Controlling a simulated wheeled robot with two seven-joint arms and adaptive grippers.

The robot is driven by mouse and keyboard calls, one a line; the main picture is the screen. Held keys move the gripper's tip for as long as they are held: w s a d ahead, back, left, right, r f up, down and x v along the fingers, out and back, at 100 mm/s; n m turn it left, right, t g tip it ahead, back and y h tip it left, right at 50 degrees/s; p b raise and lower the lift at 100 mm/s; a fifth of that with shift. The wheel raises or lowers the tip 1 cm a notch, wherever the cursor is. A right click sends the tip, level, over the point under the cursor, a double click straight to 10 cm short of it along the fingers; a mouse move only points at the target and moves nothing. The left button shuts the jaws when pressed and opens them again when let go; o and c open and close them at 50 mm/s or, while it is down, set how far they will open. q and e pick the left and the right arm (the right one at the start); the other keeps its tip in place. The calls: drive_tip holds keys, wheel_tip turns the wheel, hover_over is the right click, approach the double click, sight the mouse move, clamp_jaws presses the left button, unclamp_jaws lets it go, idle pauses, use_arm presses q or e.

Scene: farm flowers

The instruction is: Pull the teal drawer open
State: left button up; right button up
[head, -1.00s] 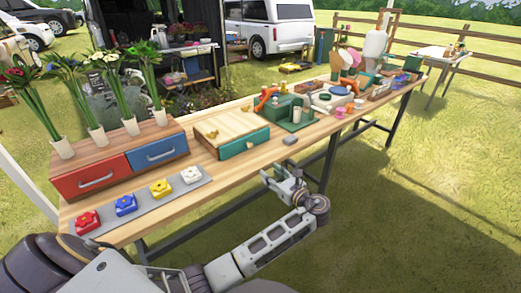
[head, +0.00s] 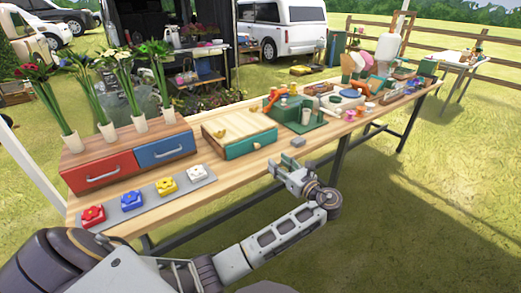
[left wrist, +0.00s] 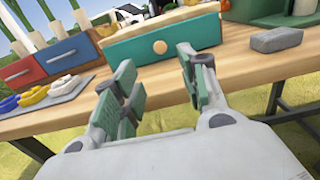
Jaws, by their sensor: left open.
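The teal drawer (head: 250,144) is the front of a small wooden box on the long table. It looks shut and has a round light knob, clear in the left wrist view (left wrist: 160,47). My left gripper (head: 281,168) is just off the table's front edge, in front and to the right of the drawer. In the left wrist view the open left gripper (left wrist: 156,68) points at the drawer front, with the knob between the fingers in the picture but beyond the tips. Nothing is between the fingers. My right gripper is not in view.
A grey block (head: 298,142) lies right of the drawer. A red drawer (head: 102,170) and a blue drawer (head: 165,150) stand to the left, behind a grey strip with coloured flower pieces. A green stand (head: 300,124) is behind the block. Grass in front of the table is free.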

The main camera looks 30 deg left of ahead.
sight(258, 147)
use_arm(q)
drive_tip(key=b+x, duration=0.1)
drive_tip(key=x, duration=0.9)
drive_tip(key=shift+d+b, duration=0.1)
drive_tip(key=shift+b, duration=0.3)
drive_tip(key=shift+x, duration=1.1)
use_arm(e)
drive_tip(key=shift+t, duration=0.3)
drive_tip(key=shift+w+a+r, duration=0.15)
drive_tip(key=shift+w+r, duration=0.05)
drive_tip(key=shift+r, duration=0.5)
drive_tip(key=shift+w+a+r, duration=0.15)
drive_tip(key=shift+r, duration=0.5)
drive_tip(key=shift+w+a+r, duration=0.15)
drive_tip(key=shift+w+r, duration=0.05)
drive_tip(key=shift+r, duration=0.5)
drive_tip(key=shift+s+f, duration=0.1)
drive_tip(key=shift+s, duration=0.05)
use_arm(q)
drive_tip(key=shift+c, duration=0.5)
clamp_jaws()
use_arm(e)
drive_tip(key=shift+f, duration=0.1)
